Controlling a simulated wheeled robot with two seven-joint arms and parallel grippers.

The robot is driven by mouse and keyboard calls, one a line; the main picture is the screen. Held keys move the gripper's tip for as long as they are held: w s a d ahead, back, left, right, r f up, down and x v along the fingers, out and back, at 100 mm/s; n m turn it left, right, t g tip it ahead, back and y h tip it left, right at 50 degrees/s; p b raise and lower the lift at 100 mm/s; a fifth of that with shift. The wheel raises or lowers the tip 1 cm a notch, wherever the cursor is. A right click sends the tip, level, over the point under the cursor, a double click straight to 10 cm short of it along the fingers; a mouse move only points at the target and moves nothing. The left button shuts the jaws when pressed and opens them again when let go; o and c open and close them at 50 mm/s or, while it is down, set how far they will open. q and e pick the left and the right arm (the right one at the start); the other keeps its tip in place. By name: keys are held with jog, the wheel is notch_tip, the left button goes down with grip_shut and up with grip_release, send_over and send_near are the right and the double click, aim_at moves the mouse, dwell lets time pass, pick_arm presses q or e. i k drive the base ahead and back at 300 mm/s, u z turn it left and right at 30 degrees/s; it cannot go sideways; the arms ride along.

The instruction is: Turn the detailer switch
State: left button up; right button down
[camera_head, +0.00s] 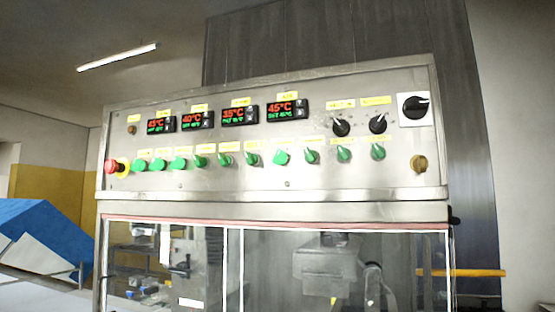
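A metal control panel (355,175) fills the middle of the head view. A row of green switches runs along its lower half, each under a small yellow label. Round green ones such as this one (281,157) and narrow green knobs such as this one (311,156) are among them. Two black knobs, the left one (341,127) and the right one (378,124), sit at the upper right. The label text is too small to read, so I cannot tell which is the detailer switch. Neither of my grippers is in view.
A red emergency button (111,167) is at the panel's left, and a black rotary switch (415,107) on a white plate at its right. Several displays (240,116) show temperatures. Below is a glazed machine front (262,262). A blue object (42,228) stands at far left.

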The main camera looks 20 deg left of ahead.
aim_at(343, 154)
jog(key=z, duration=0.9)
jog(key=i, duration=0.6)
jog(key=u, duration=0.85)
